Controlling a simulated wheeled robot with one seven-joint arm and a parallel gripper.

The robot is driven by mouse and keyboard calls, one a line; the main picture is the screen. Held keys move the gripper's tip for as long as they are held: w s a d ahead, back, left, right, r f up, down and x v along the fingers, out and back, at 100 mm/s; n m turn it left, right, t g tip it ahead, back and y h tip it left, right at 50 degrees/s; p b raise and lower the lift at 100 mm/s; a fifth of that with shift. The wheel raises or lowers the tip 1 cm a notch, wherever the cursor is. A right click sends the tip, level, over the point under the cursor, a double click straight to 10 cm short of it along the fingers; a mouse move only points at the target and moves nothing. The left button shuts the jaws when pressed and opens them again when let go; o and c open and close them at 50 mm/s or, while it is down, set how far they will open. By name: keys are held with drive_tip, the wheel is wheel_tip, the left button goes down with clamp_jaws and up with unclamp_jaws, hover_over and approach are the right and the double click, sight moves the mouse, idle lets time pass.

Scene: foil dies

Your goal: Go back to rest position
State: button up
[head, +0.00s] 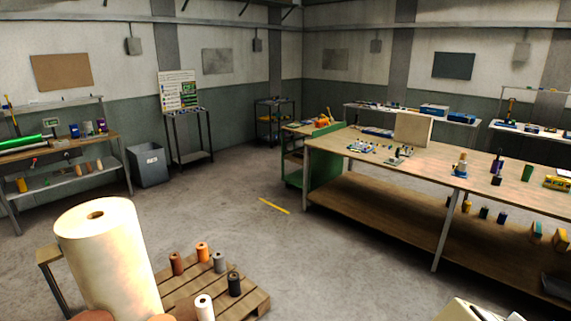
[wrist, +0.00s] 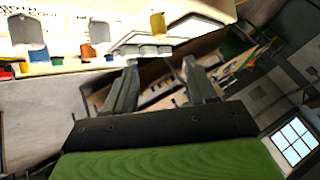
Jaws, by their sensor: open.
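My gripper (wrist: 157,80) shows in the wrist view, with its two grey fingers apart and nothing between them. The wrist view is tilted. Beyond the fingertips is a pale surface with several small items at its edge, among them a yellow one (wrist: 158,25) and a grey one (wrist: 27,30). I cannot tell whether the fingers touch anything there. My gripper does not show in the head view. A pale part at the bottom right of the head view may be mine.
A long wooden workbench (head: 395,176) with small items stands at the right. A big cream roll (head: 105,260) and a pallet (head: 180,284) with several small spools are at the front left. A grey bin (head: 149,166) stands at the left. The middle floor (head: 330,270) is clear.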

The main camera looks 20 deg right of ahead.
drive_tip(key=w+a+n+y+b, duration=0.1)
drive_tip(key=w+a, duration=0.3)
drive_tip(key=w, duration=0.4)
drive_tip(key=w+a+r+n+b, duration=0.1)
drive_tip(key=w+a+n, duration=0.1)
drive_tip(key=w+a, duration=0.35)
drive_tip(key=w+a+n+y+b, duration=0.1)
drive_tip(key=w+a, duration=0.2)
drive_tip(key=w, duration=0.6)
drive_tip(key=w+a+n+g+b, duration=0.1)
drive_tip(key=w+a+n+b, duration=0.3)
drive_tip(key=a, duration=0.9)
drive_tip(key=s+a+f+n, duration=0.2)
drive_tip(key=s+a+f, duration=0.2)
drive_tip(key=a, duration=0.4)
drive_tip(key=s+a+f+n, duration=0.2)
drive_tip(key=s+a+f, duration=0.3)
drive_tip(key=a, duration=0.3)
drive_tip(key=shift+s+a+f+y+b, duration=0.15)
drive_tip(key=shift+s+f+y+b, duration=0.05)
drive_tip(key=shift+s+y+b, duration=0.2)
